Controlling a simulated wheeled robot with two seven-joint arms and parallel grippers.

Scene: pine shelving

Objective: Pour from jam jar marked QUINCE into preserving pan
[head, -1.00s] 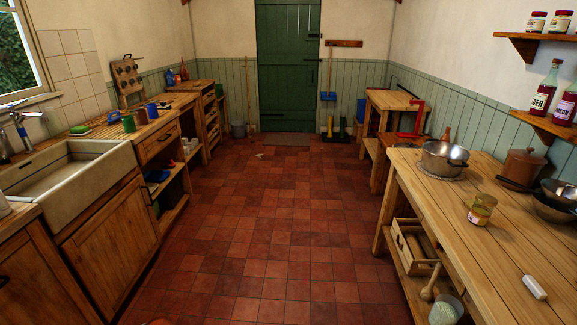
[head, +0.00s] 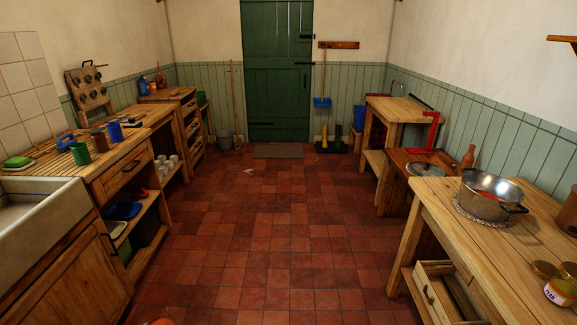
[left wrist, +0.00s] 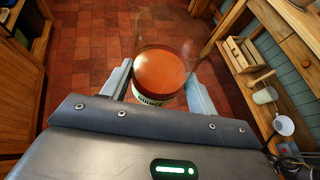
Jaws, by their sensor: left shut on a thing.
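My left gripper (left wrist: 160,88) is shut on an open-looking glass jar (left wrist: 160,70) with orange-brown contents, in the left wrist view. The jar is held above the tiled floor. The metal preserving pan (head: 488,193) stands on a round mat on the right wooden table in the head view. Its inside shows a reddish tone; I cannot tell if that is contents or reflection. Neither gripper shows in the head view, and my right gripper is in no view.
Another labelled jar (head: 561,290) lies or stands at the right table's (head: 455,225) right edge, beside round gold lids (head: 546,270). A wooden crate (head: 440,292) sits on the lower shelf; it also shows in the left wrist view (left wrist: 243,54). The middle floor (head: 270,240) is clear.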

